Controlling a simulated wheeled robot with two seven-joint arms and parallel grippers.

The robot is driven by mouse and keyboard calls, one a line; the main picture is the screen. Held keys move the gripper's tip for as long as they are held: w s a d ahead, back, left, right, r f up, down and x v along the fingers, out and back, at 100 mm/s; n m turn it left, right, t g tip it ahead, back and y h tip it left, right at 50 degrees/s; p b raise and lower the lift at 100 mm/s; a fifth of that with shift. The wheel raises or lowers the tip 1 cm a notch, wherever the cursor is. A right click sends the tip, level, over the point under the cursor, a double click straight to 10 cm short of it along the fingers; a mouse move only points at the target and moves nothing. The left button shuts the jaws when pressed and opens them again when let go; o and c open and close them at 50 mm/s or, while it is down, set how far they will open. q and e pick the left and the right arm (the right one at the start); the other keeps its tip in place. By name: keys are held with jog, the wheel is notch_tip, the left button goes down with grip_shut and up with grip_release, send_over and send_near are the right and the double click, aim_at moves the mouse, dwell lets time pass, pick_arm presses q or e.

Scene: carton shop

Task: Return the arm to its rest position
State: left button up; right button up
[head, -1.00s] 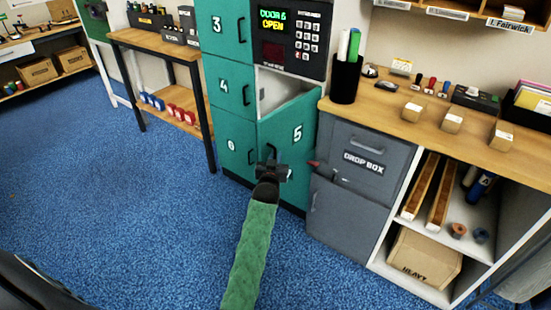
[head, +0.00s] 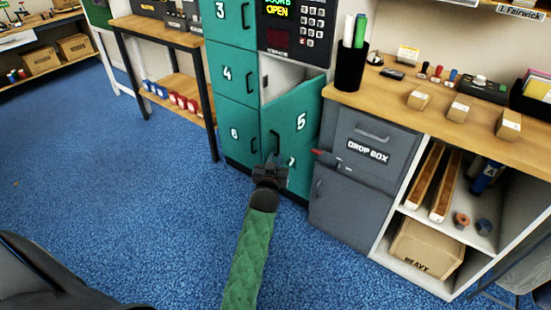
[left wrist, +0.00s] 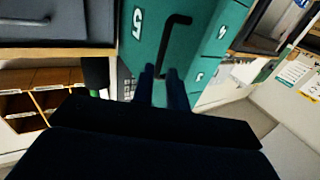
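My left arm, in a green sleeve, reaches up from the bottom of the head view. Its gripper (head: 273,163) is in front of the teal locker door 5 (head: 302,140), just below and nearer than the door's dark handle in the picture. In the left wrist view the two fingers (left wrist: 162,78) stand apart with a narrow gap and nothing visible held. My right gripper is not in view.
A grey drop box (head: 355,190) stands right of the locker, with a small red-tipped item (head: 325,155) at its edge. A wooden counter (head: 400,95) and shelf unit are at right. A wooden table (head: 165,35) stands left. Blue floor (head: 90,160) is clear at left.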

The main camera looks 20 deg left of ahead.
pick_arm(q)
jog(key=shift+f, duration=0.1)
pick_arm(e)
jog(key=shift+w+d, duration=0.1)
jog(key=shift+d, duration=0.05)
